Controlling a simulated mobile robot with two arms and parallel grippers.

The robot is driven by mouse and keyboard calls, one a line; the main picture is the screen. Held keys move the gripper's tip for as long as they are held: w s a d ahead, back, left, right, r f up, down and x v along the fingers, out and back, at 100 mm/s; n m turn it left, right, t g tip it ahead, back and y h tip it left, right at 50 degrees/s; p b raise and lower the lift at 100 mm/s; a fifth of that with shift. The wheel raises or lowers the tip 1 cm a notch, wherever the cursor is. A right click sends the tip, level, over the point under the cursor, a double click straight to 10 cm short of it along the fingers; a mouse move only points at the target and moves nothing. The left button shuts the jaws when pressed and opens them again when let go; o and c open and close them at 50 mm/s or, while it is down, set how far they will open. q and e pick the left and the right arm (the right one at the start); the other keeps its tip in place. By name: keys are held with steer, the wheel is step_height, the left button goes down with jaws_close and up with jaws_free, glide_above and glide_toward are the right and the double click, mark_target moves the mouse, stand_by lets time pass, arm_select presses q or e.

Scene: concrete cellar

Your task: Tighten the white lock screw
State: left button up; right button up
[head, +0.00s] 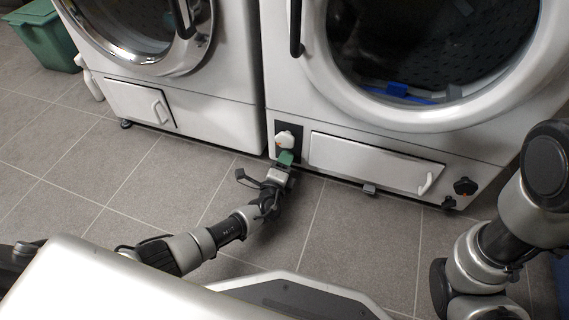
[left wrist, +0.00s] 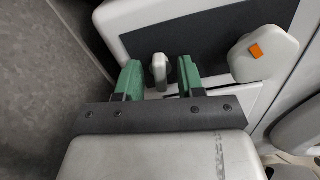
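The white lock screw (left wrist: 159,70) is a small white upright piece in front of a dark panel (left wrist: 205,38) in the left wrist view. My left gripper (left wrist: 158,78) has its two green fingers apart, one on each side of the screw, with a gap on both sides. In the head view, my left gripper (head: 286,158) is low at the right washer's bottom left corner, just below a white knob (head: 285,139). The screw cannot be made out there. My right arm shows at the right, but its gripper is out of the picture.
The white knob with an orange mark shows right of the fingers in the left wrist view (left wrist: 264,56). The right washer (head: 390,150) has a long flap (head: 370,163) and a dark knob (head: 465,186). Another washer (head: 225,115) stands left. The tiled floor (head: 110,165) is clear.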

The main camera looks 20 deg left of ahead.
arm_select(q)
steer(key=c, duration=0.7)
steer(key=shift+m, duration=0.3)
steer(key=m, duration=0.9)
steer(key=shift+m, duration=0.4)
steer(key=m+p, duration=0.1)
steer(key=m, duration=0.5)
steer(key=m+p, duration=0.2)
steer(key=m, duration=0.4)
steer(key=shift+m, duration=0.3)
